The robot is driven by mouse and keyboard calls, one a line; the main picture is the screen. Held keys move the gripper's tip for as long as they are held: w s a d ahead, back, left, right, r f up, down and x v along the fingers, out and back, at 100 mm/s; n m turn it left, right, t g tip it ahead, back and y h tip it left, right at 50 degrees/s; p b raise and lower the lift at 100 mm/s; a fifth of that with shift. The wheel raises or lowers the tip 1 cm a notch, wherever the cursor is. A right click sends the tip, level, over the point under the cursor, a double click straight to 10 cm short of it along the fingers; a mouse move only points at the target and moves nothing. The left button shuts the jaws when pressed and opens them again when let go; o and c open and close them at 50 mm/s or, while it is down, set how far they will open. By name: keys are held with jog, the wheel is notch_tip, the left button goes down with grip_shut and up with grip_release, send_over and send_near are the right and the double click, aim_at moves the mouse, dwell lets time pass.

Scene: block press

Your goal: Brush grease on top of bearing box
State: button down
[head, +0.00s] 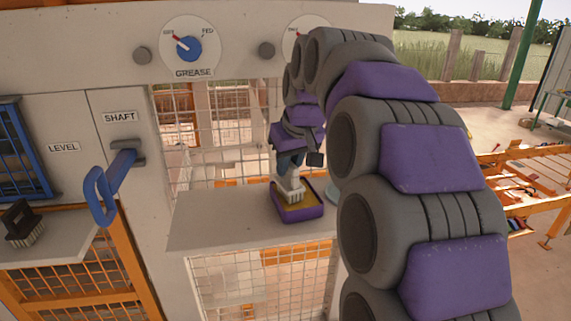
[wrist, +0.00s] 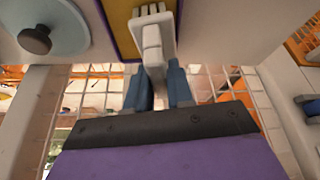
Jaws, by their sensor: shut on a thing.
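My gripper (head: 289,166) is shut on a pale brush (head: 292,189), which points down over a purple tray (head: 291,215) with a yellow inside. The brush's bristle end is at or just above the yellow grease; I cannot tell whether it touches. In the wrist view the blue fingers (wrist: 158,80) hold the brush handle, and the brush head (wrist: 152,22) lies over the yellow area (wrist: 120,20). I cannot pick out the bearing box for certain. My arm hides part of the panel and shelf.
The tray stands on a pale shelf (head: 215,225) before a wire mesh. A pale blue round lid (wrist: 50,22) with a dark knob is beside it. At left are a blue shaft lever (head: 112,182) and a dark bristled object (head: 21,222). The grease dial (head: 190,47) is above.

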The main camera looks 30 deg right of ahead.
jog(key=shift+d+f, duration=0.15)
jog(key=shift+d, duration=1.45)
jog(key=shift+a, duration=1.5)
jog(key=shift+s+d+f, duration=0.1)
jog(key=shift+d, duration=1.15)
jog(key=shift+a, duration=0.75)
